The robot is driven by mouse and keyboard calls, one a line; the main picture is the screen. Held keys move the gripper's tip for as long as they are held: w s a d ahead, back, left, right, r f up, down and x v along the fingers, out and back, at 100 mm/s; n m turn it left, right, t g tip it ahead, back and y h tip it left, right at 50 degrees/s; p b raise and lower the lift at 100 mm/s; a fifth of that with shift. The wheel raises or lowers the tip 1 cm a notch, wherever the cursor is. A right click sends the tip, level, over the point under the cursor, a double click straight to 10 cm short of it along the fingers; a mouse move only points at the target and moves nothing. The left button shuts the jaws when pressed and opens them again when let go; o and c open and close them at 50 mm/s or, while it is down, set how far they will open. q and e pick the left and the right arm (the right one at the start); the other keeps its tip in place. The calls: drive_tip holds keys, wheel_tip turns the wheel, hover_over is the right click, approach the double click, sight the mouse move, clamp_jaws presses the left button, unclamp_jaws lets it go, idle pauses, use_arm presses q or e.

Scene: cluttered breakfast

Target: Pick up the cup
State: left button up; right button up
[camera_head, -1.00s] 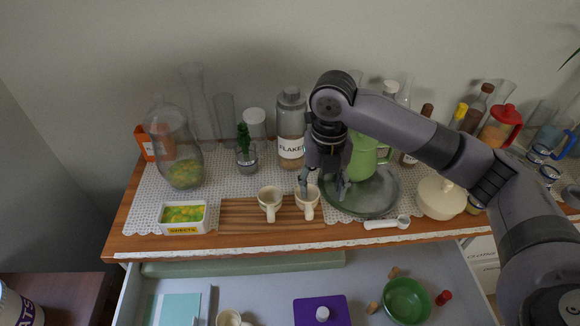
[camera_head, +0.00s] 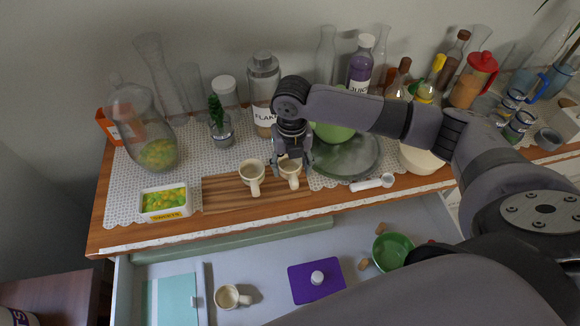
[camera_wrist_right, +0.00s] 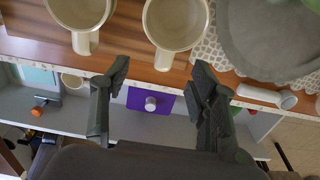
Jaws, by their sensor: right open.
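Two cream cups stand upright on a striped wooden board (camera_head: 222,190): a left cup (camera_head: 252,171) and a right cup (camera_head: 290,181), their handles toward the front edge. A third cream cup (camera_head: 228,297) is in the open drawer. My right gripper (camera_head: 293,168) is open and empty at the right cup, partly covering its back rim. In the wrist view the right cup (camera_wrist_right: 174,30) lies ahead, its handle between the lines of the open fingers (camera_wrist_right: 161,70). The left cup (camera_wrist_right: 84,16) is outside them. Contact cannot be told. My left gripper is not in view.
A flakes jar (camera_head: 263,88) stands behind the cups. A dark round plate (camera_head: 352,166) and a white scoop (camera_head: 372,184) are to their right. A yellow-green tub (camera_head: 166,203) is at left. The drawer holds a purple box (camera_head: 316,286) and green bowl (camera_head: 392,250).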

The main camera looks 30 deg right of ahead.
sight(294, 177)
drive_tip(key=shift+s+f, duration=0.1)
drive_tip(key=shift+f, duration=0.4)
drive_tip(key=f, duration=0.1)
drive_tip(key=f+p, duration=0.1)
drive_tip(key=f, duration=0.2)
drive_tip(key=shift+d+f+p, duration=0.2)
drive_tip(key=shift+d+p, duration=0.1)
drive_tip(key=shift+f, duration=0.25)
drive_tip(key=shift+c, duration=0.5)
clamp_jaws()
drive_tip(key=shift+r, duration=0.1)
